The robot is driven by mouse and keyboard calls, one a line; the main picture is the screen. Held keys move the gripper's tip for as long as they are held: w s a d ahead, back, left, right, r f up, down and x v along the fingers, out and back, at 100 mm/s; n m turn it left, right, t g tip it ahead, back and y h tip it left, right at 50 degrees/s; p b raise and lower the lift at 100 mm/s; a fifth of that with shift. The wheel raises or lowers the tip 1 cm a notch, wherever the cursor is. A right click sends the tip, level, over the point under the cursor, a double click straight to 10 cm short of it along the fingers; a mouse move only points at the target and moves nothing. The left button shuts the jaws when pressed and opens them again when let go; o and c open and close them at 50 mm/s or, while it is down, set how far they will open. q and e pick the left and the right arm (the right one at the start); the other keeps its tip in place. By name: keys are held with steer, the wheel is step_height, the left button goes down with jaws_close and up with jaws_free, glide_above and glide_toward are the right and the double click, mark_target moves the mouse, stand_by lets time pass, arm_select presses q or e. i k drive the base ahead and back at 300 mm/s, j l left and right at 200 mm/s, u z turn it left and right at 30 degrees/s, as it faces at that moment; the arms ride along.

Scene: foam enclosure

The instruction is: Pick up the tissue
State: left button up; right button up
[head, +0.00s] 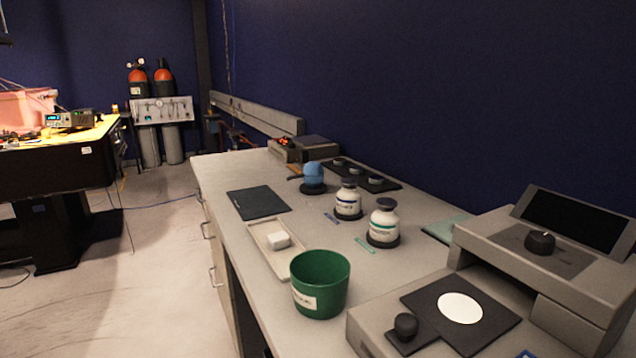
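A small white block-like piece (278,240), perhaps the folded tissue, sits in a shallow pale tray (259,233) on the grey bench. It is too small to tell for sure whether it is tissue. The tray lies near the bench's left edge, between a dark flat mat (258,203) and a green bucket (320,284). Neither of my grippers is in view.
Two white labelled bottles (348,200) (383,222) on dark bases stand right of the tray. A blue rounded object (313,176) is behind them. A grey instrument (540,262) fills the bench's right front. Open floor (150,270) lies to the left.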

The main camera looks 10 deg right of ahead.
mark_target(280, 240)
steer(key=i+j, duration=1.15)
steer(key=i, duration=0.3)
steer(key=z, duration=0.05)
